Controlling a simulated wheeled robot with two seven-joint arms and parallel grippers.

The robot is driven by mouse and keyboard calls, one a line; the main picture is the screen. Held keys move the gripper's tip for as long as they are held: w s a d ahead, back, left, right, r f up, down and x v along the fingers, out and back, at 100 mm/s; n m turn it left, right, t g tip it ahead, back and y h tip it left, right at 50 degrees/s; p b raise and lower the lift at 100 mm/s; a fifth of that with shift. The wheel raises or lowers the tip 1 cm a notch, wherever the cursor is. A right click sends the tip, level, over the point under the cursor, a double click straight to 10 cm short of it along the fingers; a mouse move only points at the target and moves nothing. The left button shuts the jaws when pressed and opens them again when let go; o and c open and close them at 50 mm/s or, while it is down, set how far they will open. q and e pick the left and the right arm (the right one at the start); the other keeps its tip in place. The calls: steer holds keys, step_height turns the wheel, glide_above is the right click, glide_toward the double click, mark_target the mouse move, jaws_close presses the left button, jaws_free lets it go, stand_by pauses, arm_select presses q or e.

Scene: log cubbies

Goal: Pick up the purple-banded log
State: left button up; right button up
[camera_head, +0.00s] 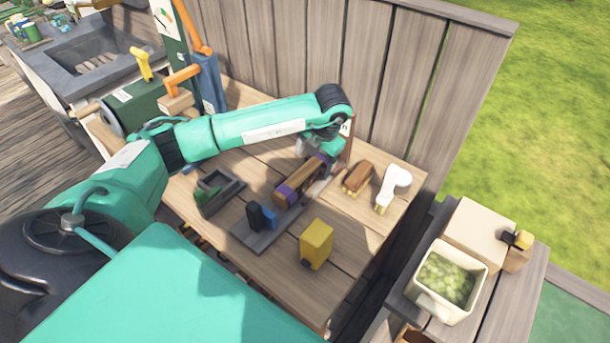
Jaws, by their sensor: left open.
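My left gripper (322,172) is open at the far part of the log. The wrist partly hides the fingers, so I cannot tell whether they touch the log. My right gripper is out of view.
A grey tray (233,185) with a green item, a grey base (250,238) with black and blue blocks, and a yellow block (316,245) stand nearby. A brown brush (358,178) and a white-handled brush (394,184) lie right of the log. A plank wall (400,75) closes the back.

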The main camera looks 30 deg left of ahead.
mark_target(307, 172)
arm_select(q)
steer(key=p+x, duration=0.1)
steer(key=x, duration=0.2)
steer(key=shift+s+a, duration=0.1)
steer(key=x, duration=0.2)
steer(key=p+x, duration=0.1)
steer(key=shift+s+a+f, duration=0.15)
steer(key=shift+a+f, duration=0.15)
steer(key=shift+a, duration=0.1)
steer(key=shift+a+f, duration=0.1)
steer(key=shift+f, duration=0.3)
steer(key=c, duration=1.4)
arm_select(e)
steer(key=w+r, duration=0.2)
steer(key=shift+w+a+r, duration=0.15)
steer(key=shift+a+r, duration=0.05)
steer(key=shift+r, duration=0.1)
arm_select(q)
steer(key=shift+o, duration=0.2)
